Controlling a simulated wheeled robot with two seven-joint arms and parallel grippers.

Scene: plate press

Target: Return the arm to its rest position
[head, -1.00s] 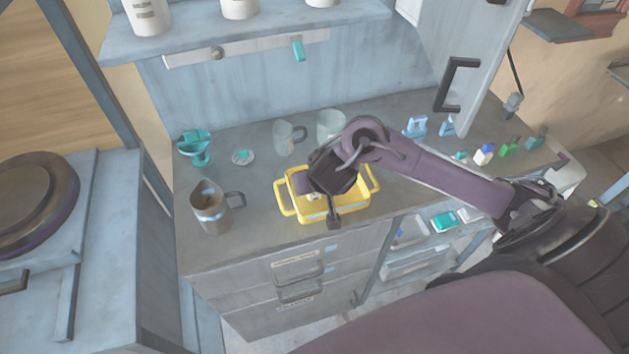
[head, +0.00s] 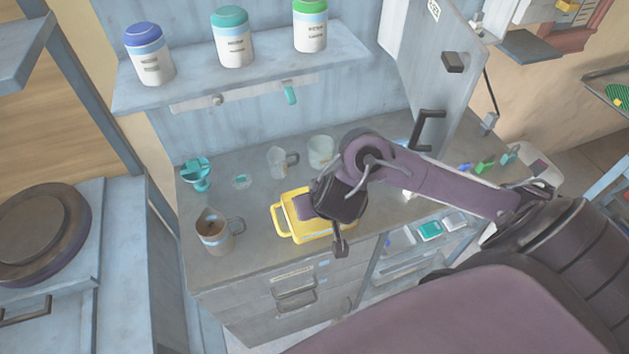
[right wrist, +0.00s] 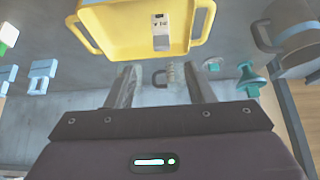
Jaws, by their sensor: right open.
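My right arm reaches in from the right in the head view. Its gripper (head: 340,246) hangs over the front right of a yellow tray (head: 283,222) on the grey counter (head: 255,260). In the right wrist view the gripper (right wrist: 160,88) has its two fingers apart with nothing held between them. The yellow tray (right wrist: 120,45) lies beyond the fingertips there, with a small labelled vial (right wrist: 161,35) inside. My wrist hides the tray's right side in the head view. My left gripper is not in view.
A brown-filled jug (head: 213,234), a teal funnel (head: 197,174) and two pale cups (head: 278,163) (head: 320,152) stand on the counter. Jars with blue, teal and green lids line the shelf (head: 190,82). An open cabinet door (head: 437,75) is at the back right.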

